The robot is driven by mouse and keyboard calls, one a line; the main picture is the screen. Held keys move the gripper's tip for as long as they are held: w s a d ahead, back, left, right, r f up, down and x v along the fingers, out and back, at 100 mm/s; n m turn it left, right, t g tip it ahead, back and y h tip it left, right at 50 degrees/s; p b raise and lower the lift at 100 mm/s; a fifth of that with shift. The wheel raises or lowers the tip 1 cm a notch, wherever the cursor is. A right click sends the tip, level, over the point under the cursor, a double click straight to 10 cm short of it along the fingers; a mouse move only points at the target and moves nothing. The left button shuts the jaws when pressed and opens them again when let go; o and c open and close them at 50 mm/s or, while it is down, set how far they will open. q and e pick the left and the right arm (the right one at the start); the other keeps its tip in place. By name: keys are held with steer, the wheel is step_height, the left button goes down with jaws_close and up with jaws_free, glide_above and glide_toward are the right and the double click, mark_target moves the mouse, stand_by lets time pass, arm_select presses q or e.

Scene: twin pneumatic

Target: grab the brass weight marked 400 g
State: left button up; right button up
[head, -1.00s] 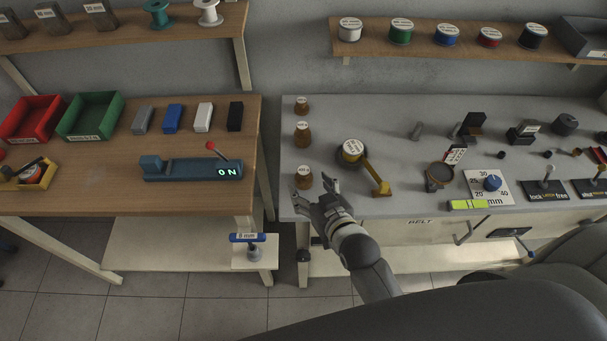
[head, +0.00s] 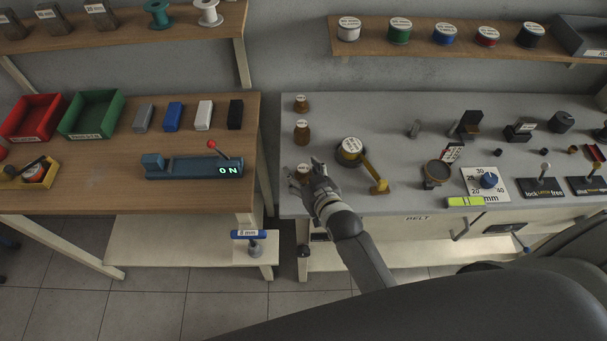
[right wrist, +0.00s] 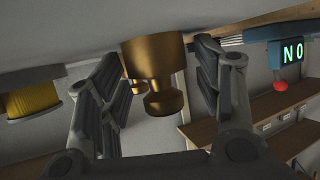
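Three brass weights stand in a column at the left end of the grey bench: a far one (head: 301,105), a middle one (head: 302,133) and a near one (head: 301,172). Their white top labels are too small to read. My right gripper (head: 314,168) is at the near weight and partly covers it. In the right wrist view, where the scene appears upside down, that brass weight (right wrist: 154,62) stands between the spread fingers of my open right gripper (right wrist: 158,85). I see gaps beside it, so it is not clamped. My left gripper is not in view.
The wooden bench (head: 95,190) lies left, across a gap.

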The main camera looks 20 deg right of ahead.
steer(key=c, duration=1)
steer(key=shift+w, duration=0.1)
steer(key=shift+c, duration=0.4)
steer(key=shift+r, duration=0.1)
